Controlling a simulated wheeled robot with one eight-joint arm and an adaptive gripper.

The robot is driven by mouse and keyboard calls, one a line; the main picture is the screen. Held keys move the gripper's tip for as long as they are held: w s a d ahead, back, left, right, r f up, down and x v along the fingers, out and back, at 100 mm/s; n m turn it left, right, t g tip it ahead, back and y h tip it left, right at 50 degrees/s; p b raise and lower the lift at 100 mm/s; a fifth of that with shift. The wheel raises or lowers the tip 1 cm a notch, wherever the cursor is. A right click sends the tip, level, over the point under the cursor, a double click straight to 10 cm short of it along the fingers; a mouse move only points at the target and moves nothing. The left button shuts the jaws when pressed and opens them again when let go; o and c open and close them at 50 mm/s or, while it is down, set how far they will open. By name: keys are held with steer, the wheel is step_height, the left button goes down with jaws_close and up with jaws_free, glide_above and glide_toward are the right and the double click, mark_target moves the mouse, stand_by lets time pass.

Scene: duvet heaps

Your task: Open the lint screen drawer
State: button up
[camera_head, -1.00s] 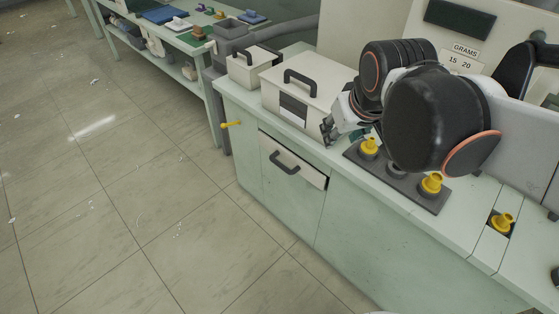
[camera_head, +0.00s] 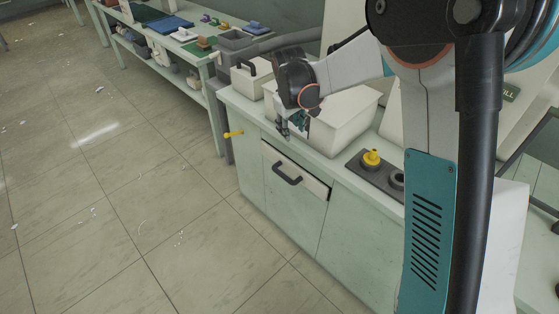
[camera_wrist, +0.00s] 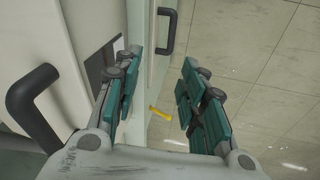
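The drawer (camera_head: 308,183) is a pale panel with a dark bar handle (camera_head: 287,175), set in the upper front of the green cabinet. It looks about flush, with a thin dark gap at its right end. The handle also shows at the top of the wrist view (camera_wrist: 166,30). My gripper (camera_head: 289,128) is above the counter's front edge, over the drawer and apart from its handle. In the wrist view my gripper (camera_wrist: 160,88) is open and empty, its teal-padded fingers apart, with the handle beyond them.
A yellow peg (camera_head: 233,134) sticks out from the cabinet left of the drawer. A white lidded box (camera_head: 345,118) stands close behind my gripper; its dark handle (camera_wrist: 30,105) shows in the wrist view. The floor in front is clear.

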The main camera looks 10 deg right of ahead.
steer(key=n+g, duration=0.1)
steer(key=n, duration=0.1)
glide_toward(282, 174)
steer(key=shift+h, duration=0.4)
steer(key=b+x, duration=0.1)
steer(key=x, duration=0.2)
steer(key=b+x, duration=0.2)
steer(key=x, duration=0.1)
steer(key=b+x, duration=0.1)
steer(key=x, duration=0.2)
steer(key=shift+a+b, duration=0.3)
steer(key=shift+b, duration=0.1)
jaws_close()
